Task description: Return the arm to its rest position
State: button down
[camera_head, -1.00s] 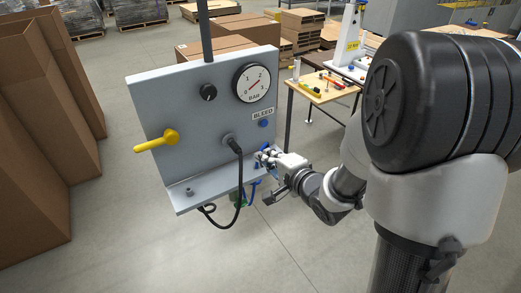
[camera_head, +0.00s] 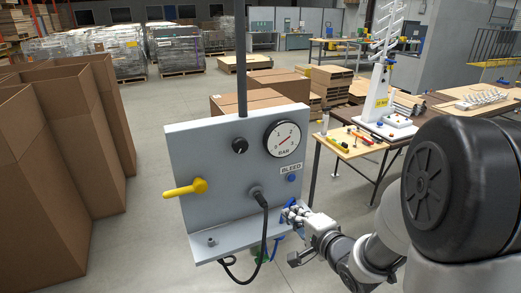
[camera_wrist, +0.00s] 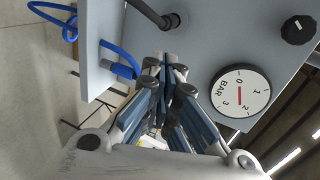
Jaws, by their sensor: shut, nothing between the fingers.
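My gripper (camera_head: 294,213) is at the lower right of the grey panel (camera_head: 215,150), just below the blue button (camera_head: 291,178) marked BLEED. In the wrist view its fingers (camera_wrist: 163,62) are together with nothing between them, close to the panel face. I cannot tell whether the fingertips touch the panel. My arm runs from the gripper to the right side of the head view.
The panel carries a gauge (camera_head: 282,139), a black knob (camera_head: 240,146), a yellow lever (camera_head: 186,191) and a black cable (camera_head: 264,225). A blue cable (camera_wrist: 112,48) hangs near the gripper. Tall cardboard boxes (camera_head: 50,190) stand left; a tool table (camera_head: 350,143) stands behind right.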

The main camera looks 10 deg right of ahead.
jog(key=s+d+r+n+g+h, duration=0.4)
jog(key=s+r+n+h, duration=0.25)
jog(key=s, duration=0.35)
jog(key=s+a+n+g+y, duration=0.1)
jog(key=s+n, duration=0.3)
jog(key=s, duration=0.5)
jog(key=s+a+n+g+y, duration=0.1)
jog(key=s+a+n+g, duration=0.3)
jog(key=s, duration=0.6)
jog(key=shift+a+r, duration=0.15)
jog(key=shift+r, duration=0.05)
jog(key=c, duration=2.3)
grip_release()
